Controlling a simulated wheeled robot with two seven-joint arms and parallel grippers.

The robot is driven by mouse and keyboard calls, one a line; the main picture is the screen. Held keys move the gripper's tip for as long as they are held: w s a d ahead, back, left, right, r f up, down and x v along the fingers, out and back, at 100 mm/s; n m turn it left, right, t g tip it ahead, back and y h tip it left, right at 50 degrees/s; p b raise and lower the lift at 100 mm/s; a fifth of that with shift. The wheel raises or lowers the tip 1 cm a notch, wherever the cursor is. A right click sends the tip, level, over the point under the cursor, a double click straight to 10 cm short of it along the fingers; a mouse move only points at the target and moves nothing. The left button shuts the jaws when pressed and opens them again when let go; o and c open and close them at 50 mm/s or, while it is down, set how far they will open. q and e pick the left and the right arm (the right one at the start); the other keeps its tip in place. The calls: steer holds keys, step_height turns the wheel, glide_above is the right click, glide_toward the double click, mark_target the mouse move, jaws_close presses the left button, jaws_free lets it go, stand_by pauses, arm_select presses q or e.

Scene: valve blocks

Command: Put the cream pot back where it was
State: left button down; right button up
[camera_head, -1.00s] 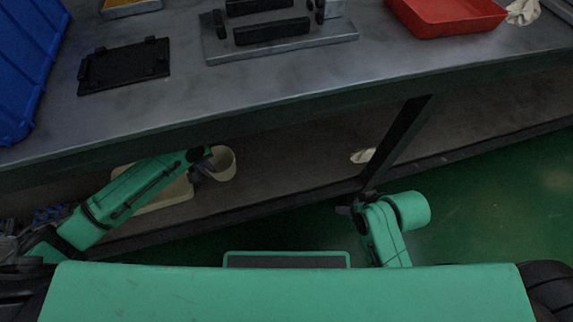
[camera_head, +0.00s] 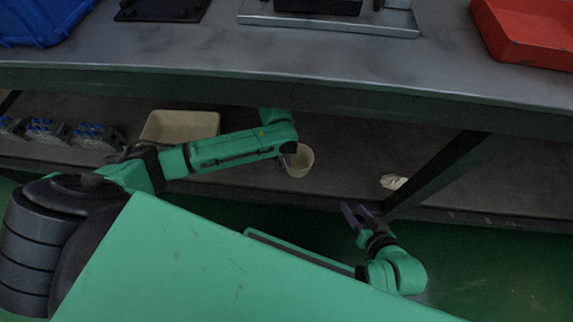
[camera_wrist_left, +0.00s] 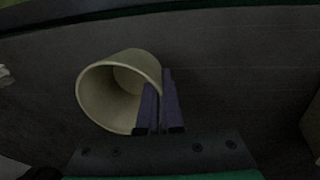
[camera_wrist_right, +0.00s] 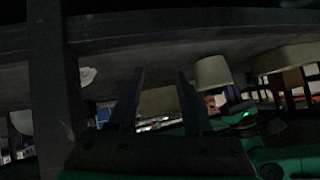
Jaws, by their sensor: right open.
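The cream pot (camera_head: 301,162) is at the lower shelf, under the workbench, right of a beige tray. My left gripper (camera_head: 289,152) is at its rim, partly hidden by my arm in the head view. In the left wrist view, the gripper (camera_wrist_left: 158,82) is shut on the wall of the pot (camera_wrist_left: 120,88), with the pot's open mouth facing the camera. I cannot tell whether the pot touches the shelf. My right gripper (camera_head: 361,213) is open and empty in front of the shelf edge. The pot also shows in the right wrist view (camera_wrist_right: 212,72).
The beige tray (camera_head: 180,126) and several grey-blue valve blocks (camera_head: 48,130) are on the lower shelf (camera_head: 345,165) to the left. A white crumpled item (camera_head: 393,182) lies near the slanted dark leg (camera_head: 440,172). A red bin (camera_head: 525,35) stands on the benchtop (camera_head: 300,58).

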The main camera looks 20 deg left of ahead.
arm_select(q)
steer(key=shift+f, duration=0.7)
arm_select(e)
steer(key=shift+a+f+t+y, duration=0.2)
steer(key=shift+a+t+y, duration=0.1)
steer(key=shift+a+t, duration=0.3)
arm_select(q)
steer(key=c, duration=1.1)
jaws_free()
steer(key=shift+f, duration=0.1)
arm_select(e)
steer(key=shift+d, duration=0.1)
